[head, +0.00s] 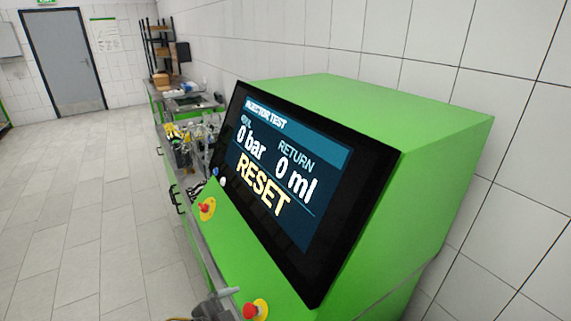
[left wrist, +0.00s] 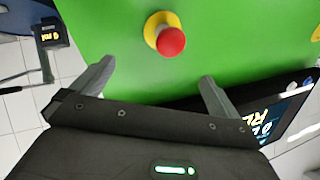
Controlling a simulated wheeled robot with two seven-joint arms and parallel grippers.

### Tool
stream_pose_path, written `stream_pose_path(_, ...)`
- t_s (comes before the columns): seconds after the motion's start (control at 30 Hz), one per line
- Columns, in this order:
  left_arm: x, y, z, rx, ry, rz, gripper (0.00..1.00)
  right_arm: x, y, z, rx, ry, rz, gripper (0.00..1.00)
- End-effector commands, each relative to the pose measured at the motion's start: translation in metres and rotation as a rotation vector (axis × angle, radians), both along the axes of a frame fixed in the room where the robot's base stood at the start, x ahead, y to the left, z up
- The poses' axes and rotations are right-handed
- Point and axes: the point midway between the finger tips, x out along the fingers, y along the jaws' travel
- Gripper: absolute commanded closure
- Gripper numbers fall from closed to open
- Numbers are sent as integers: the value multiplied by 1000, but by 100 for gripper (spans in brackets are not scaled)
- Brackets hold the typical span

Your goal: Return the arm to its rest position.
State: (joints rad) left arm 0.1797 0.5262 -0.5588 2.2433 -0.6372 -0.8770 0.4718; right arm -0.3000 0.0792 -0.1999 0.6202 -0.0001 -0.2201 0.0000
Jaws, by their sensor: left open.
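My left gripper (left wrist: 157,70) is open in the left wrist view, its two grey fingers spread wide with nothing between them. A red emergency button on a yellow base (left wrist: 171,42) stands on the green panel just beyond the fingertips; I see no contact. In the head view a grey part of the gripper (head: 214,306) shows at the bottom edge, left of the lower red button (head: 256,309). The rest of that arm is out of frame. My right gripper is not in view.
The green testbench (head: 425,130) carries a tilted screen (head: 300,185) reading "INJECTOR TEST", 0 bar, 0 ml and "RESET". Another red button (head: 207,206) sits farther along the panel. A cluttered workbench (head: 190,103) stands behind. The tiled floor (head: 70,210) at left is clear.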

Motion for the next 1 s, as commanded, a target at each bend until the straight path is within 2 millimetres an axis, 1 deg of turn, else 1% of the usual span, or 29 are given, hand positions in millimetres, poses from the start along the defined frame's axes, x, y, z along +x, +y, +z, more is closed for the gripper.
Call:
stream_pose_path(0.03,-13,5,-8,-30,43,105,0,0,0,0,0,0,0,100)
stream_pose_path(0.1,-27,25,-19,-40,112,259,0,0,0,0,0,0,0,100)
stream_pose_path(0.17,-43,44,-32,-35,184,376,0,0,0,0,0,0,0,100)
stream_pose_path(0.2,-55,56,-40,-31,232,445,0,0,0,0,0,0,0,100)
stream_pose_path(0.27,-74,73,-52,-18,307,531,0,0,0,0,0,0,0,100)
stream_pose_path(0.3,-88,83,-59,-11,355,581,0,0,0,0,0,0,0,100)
stream_pose_path(0.37,-108,96,-70,3,427,648,0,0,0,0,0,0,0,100)
stream_pose_path(0.4,-121,104,-75,10,471,687,0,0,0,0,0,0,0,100)
stream_pose_path(0.5,-154,120,-87,28,576,769,0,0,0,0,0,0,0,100)
stream_pose_path(0.7,-215,142,-105,60,767,894,0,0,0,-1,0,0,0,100)
stream_pose_path(0.73,-208,141,-121,64,762,887,0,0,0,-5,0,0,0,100)
stream_pose_path(0.8,-201,140,-146,69,766,883,0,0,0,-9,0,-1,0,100)
stream_pose_path(0.87,-198,139,-168,73,771,883,0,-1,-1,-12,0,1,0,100)
stream_pose_path(0.97,-194,138,-206,80,783,881,0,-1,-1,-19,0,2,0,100)
stream_pose_path(1.0,-193,138,-223,83,788,880,0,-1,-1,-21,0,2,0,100)
